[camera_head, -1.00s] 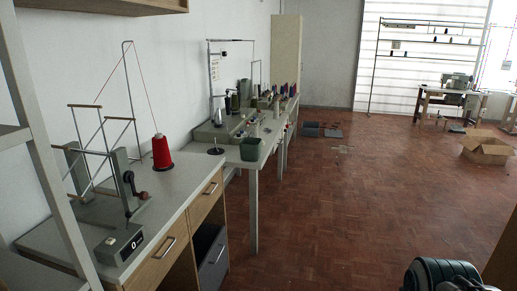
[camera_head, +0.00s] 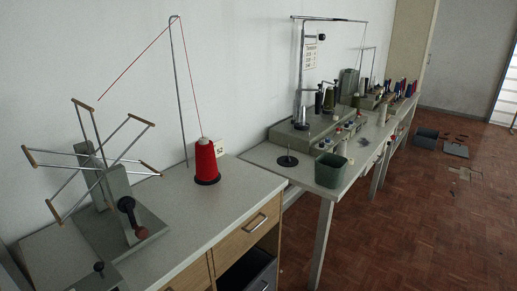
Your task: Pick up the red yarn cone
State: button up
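The red yarn cone (camera_head: 206,163) stands upright on a dark round base near the right end of the nearer worktop (camera_head: 225,196). A red thread runs from its pale tip up to a tall bent metal rod (camera_head: 184,95) behind it, then down left towards a yarn winder. My gripper is not in the now view, so I cannot see whether it is open or shut.
The yarn winder (camera_head: 115,195) with spread arms stands left of the cone. A second table (camera_head: 300,174) to the right bears a machine (camera_head: 312,130), a dark green bin (camera_head: 329,170) and several spools. The parquet floor (camera_head: 420,220) at right is mostly clear.

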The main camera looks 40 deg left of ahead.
aim_at(205, 157)
jog(key=u, duration=0.4)
jog(key=i, duration=1.4)
jog(key=u, duration=1.7)
jog(key=i, duration=1.05)
jog(key=u, duration=0.8)
